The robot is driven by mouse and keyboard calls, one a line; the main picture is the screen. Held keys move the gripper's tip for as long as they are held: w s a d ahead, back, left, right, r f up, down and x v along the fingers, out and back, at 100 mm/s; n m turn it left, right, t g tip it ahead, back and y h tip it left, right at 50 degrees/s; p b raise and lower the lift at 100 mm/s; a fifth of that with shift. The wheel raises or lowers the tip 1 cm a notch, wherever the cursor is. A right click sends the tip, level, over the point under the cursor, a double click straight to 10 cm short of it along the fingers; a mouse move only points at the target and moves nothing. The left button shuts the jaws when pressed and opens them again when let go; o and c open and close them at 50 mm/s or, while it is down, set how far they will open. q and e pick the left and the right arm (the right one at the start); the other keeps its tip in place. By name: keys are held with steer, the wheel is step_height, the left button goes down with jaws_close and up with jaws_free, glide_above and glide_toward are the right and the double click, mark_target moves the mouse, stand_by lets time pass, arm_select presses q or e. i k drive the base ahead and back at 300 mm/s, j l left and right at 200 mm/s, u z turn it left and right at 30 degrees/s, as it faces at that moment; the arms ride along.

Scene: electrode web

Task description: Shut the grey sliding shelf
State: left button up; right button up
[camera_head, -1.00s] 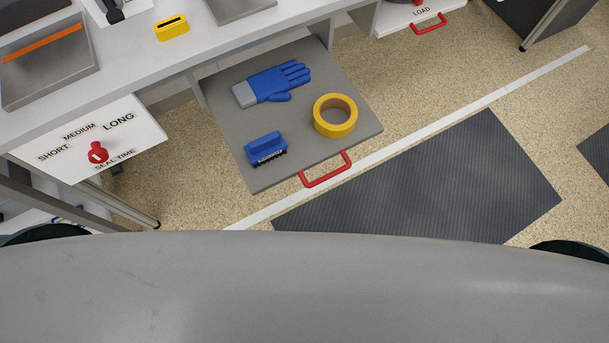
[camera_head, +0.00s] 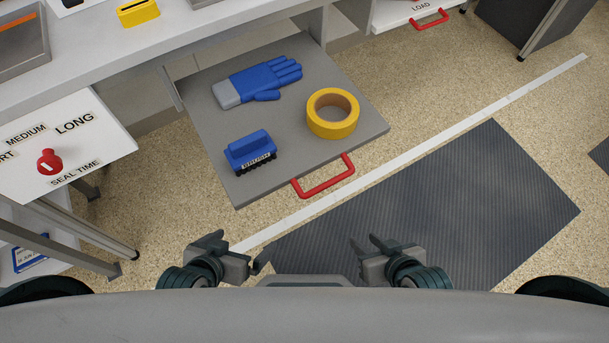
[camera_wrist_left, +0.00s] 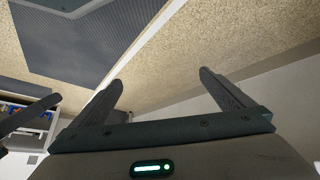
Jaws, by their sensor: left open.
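The grey sliding shelf (camera_head: 290,145) is pulled out from under the white bench in the head view. A red handle (camera_head: 326,182) is fixed on its front edge. On the shelf lie a blue glove (camera_head: 262,82), a yellow tape roll (camera_head: 320,129) and a blue brush (camera_head: 249,150). My left gripper (camera_head: 240,250) is open and empty, below and left of the handle in the picture, apart from it. Its two spread fingers show in the left wrist view (camera_wrist_left: 160,88), with nothing between them. My right gripper (camera_head: 368,244) looks open and empty, below and right of the handle.
A white panel with a red knob (camera_head: 49,162) sits left of the shelf. A white drawer marked LOAD with a red handle (camera_head: 429,19) is at the top right. A bench leg (camera_head: 85,230) stands at left. Floor with a dark mat (camera_head: 430,205) is clear before the shelf.

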mark_target(299, 152)
steer(key=k+l+u, duration=0.4)
steer(key=k+l, duration=0.7)
steer(key=l, duration=0.1)
